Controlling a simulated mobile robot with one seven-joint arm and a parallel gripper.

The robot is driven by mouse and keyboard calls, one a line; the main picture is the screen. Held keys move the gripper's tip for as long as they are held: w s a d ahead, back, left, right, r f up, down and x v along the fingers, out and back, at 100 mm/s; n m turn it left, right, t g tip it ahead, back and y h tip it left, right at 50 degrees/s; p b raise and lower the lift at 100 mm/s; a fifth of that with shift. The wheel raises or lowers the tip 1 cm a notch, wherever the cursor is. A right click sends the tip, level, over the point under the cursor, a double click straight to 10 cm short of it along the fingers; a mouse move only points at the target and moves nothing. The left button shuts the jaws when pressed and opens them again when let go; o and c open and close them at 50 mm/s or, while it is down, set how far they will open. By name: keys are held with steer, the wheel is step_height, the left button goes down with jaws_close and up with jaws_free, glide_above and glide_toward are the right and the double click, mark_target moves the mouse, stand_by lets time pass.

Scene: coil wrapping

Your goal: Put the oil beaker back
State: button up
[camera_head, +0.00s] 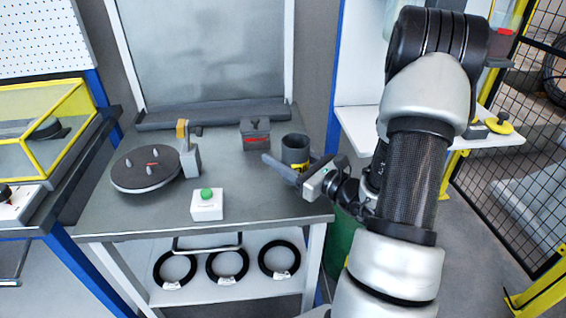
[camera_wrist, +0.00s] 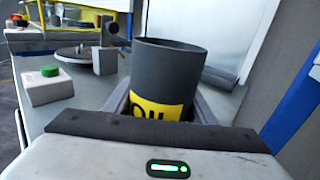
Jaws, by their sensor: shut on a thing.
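The oil beaker (camera_head: 295,148) is a dark grey cylinder with a yellow label, over the right part of the grey worktable (camera_head: 255,205). My gripper (camera_head: 288,164) reaches in from the right and is shut on the beaker. In the wrist view the beaker (camera_wrist: 183,68) stands upright between the fingers, with part of the label's lettering showing. The gripper body hides its lower part. I cannot tell whether its base touches the tabletop.
A dark round turntable (camera_head: 145,172) with pegs is at the table's left. A white box with a green button (camera_head: 207,205) is at the front. A grey box with a red label (camera_head: 255,134) stands behind the beaker. Several black coils (camera_head: 227,266) are on the lower shelf.

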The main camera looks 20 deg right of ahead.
steer(key=shift+f, duration=0.8)
steer(key=shift+f, duration=0.1)
steer(key=o, duration=1.2)
steer(key=shift+o, duration=0.2)
steer(key=shift+s+d, duration=0.1)
steer(key=shift+s, duration=0.05)
steer(key=v, duration=1)
steer(key=shift+s+d+p, duration=0.15)
steer(key=shift+s+p, duration=0.15)
steer(key=shift+p, duration=0.05)
steer(key=shift+s+d, duration=0.15)
steer(key=shift+s, duration=0.35)
steer(key=shift+r, duration=0.25)
